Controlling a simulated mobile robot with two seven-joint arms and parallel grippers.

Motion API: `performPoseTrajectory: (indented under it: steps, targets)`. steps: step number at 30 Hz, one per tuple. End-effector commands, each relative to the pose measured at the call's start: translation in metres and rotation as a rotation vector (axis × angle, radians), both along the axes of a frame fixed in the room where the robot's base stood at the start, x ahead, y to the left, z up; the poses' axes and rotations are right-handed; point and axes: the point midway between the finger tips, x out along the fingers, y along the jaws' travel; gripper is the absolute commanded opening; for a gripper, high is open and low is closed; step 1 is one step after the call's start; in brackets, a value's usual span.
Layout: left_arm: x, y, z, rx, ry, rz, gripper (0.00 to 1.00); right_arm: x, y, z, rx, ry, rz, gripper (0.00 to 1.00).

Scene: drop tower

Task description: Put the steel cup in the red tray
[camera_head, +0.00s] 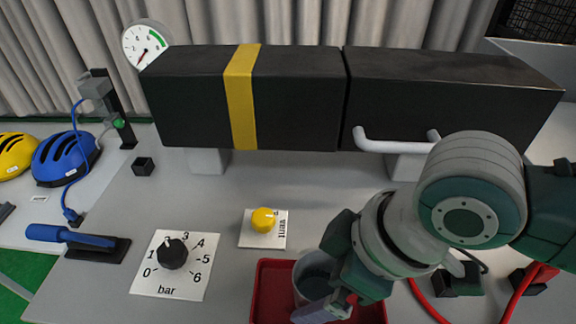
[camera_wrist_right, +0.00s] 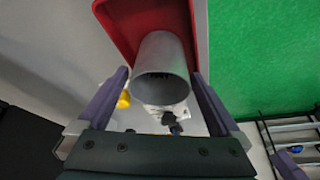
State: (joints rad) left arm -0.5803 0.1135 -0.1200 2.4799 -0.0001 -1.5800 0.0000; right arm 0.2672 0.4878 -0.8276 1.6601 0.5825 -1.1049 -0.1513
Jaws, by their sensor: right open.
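The steel cup (camera_head: 312,281) is a grey open cylinder inside the outline of the red tray (camera_head: 269,291) at the bottom of the head view. My right gripper (camera_head: 331,293) is over the tray at the cup. In the right wrist view the cup (camera_wrist_right: 161,82) is between the two spread fingers of the right gripper (camera_wrist_right: 160,74), with a small gap on each side. The red tray (camera_wrist_right: 128,18) shows behind the cup. The cup's contact with the tray floor is hidden. My left gripper is in neither view.
A yellow vent button (camera_head: 263,220) and a bar dial (camera_head: 172,254) are left of the tray. A long black box (camera_head: 300,97) with a white handle (camera_head: 390,145) spans the back. A blue-handled tool (camera_head: 80,239) lies left; red cables (camera_head: 424,300) run right.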

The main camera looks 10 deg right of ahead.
Motion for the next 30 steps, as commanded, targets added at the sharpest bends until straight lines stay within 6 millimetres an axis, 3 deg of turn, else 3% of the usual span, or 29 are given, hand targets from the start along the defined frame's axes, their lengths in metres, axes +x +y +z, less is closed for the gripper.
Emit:
performPoseTrajectory:
  steps: [8, 18, 24, 30]
  targets:
    - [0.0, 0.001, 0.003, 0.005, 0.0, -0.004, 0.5, -0.002, -0.004, 0.016, 0.0, -0.003, 0.001, 1.0]
    - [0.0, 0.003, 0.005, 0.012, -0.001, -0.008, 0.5, -0.019, -0.025, 0.079, 0.0, -0.004, 0.002, 1.0]
    - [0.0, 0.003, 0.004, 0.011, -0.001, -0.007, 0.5, -0.026, -0.033, 0.106, 0.001, -0.002, 0.0, 1.0]
    - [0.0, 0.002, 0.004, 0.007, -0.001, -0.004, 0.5, -0.037, -0.021, 0.111, 0.04, -0.014, -0.032, 1.0]
